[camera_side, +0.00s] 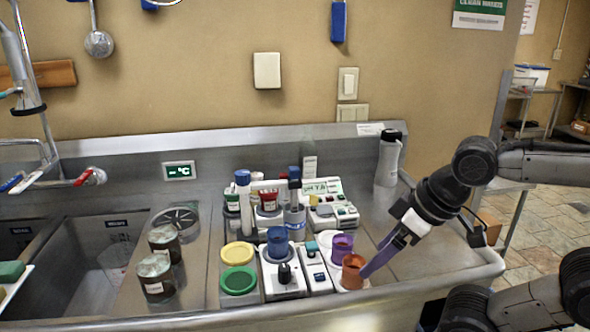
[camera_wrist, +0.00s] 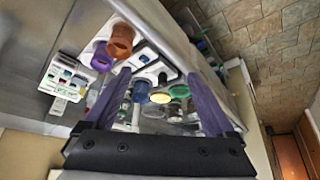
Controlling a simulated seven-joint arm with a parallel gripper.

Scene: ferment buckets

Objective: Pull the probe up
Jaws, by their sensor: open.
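My gripper (camera_side: 372,266) is at the right of the counter, its purple fingers slanting down beside the orange cup (camera_side: 353,270). In the wrist view the gripper (camera_wrist: 160,73) is open, with nothing held between its fingers. I cannot tell for sure which item is the probe. A dark upright piece (camera_side: 285,273) stands on the white unit in front of the blue cup (camera_side: 277,241), left of my gripper and apart from it. A wall display (camera_side: 179,171) shows a dash and °C.
A purple cup (camera_side: 342,245) stands behind the orange one. Yellow (camera_side: 237,254) and green (camera_side: 238,281) lids lie further left. Tall blue-topped items (camera_side: 243,195) and a white device (camera_side: 333,214) stand behind. A bottle (camera_side: 388,160) is at back right; jars (camera_side: 156,277) are left.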

